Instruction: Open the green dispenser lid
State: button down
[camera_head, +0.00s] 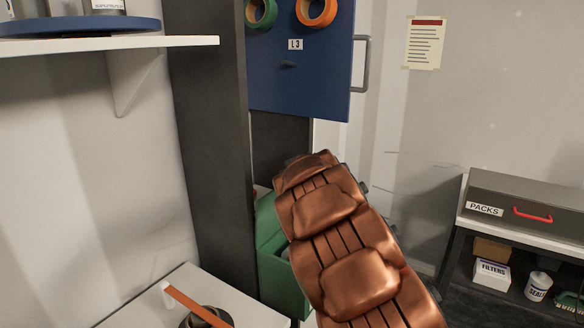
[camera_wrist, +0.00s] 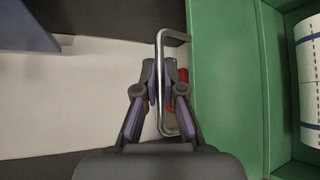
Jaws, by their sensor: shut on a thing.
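The green dispenser (camera_head: 284,284) stands low behind my copper-coloured arm in the head view, which hides much of it. A green panel that looks like its lid (camera_head: 267,222) rises at its upper left. In the wrist view the green lid (camera_wrist: 225,80) is a flat panel with a silver bar handle (camera_wrist: 160,48) on its left edge. My gripper (camera_wrist: 161,88) is shut on this handle, with a finger on each side. To the right, the dispenser's inside shows a white roll (camera_wrist: 309,75), so the lid appears at least partly open. My gripper is hidden in the head view.
A blue door (camera_head: 300,85) marked L3 hangs open above, near my arm. A dark post (camera_head: 205,150) stands left of the dispenser. A white table (camera_head: 150,318) is at lower left. A grey PACKS box (camera_head: 530,205) is on the right bench. Small red parts show behind my fingers.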

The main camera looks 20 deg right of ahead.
jog(key=shift+a+f, duration=0.1)
jog(key=shift+f, duration=0.05)
jog(key=c, duration=1.3)
grip_release()
jog(key=shift+o, duration=0.2)
jog(key=shift+s, duration=0.1)
jog(key=v, duration=1.2)
